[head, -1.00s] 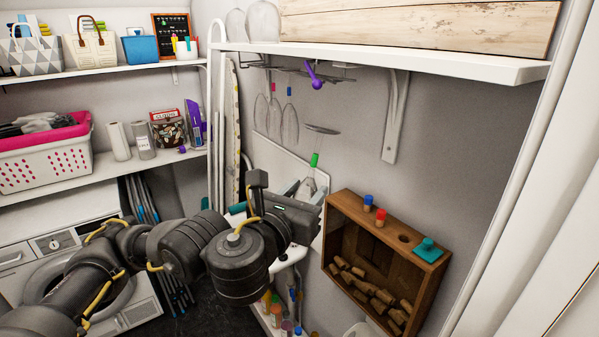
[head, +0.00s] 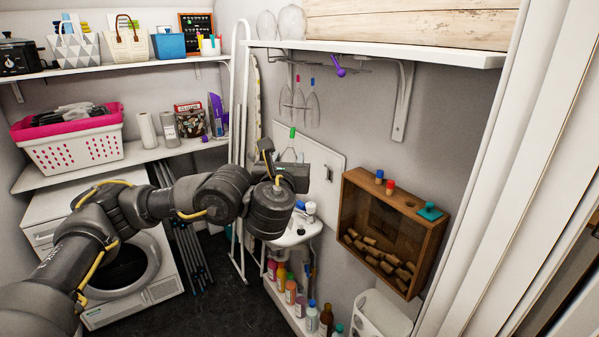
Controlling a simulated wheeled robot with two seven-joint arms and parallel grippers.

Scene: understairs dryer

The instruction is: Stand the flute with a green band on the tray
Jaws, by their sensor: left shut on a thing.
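The flute with a green band (head: 292,132) shows mainly as its green band just above my left gripper (head: 292,172). The rest of its clear glass is faint or hidden by the gripper. My left gripper is shut on it, in front of the white wall panel and below the hanging rack. Glass flutes (head: 298,101) with blue and red bands hang from the rack (head: 320,63) under the right shelf. I cannot make out the tray for certain. My right gripper is not in view.
A wooden box (head: 393,204) with corks and coloured stoppers is on the wall to the right. A small white ledge (head: 299,232) lies below the gripper, with several bottles (head: 290,291) under it. A dryer (head: 117,262) and a laundry basket (head: 72,143) are left.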

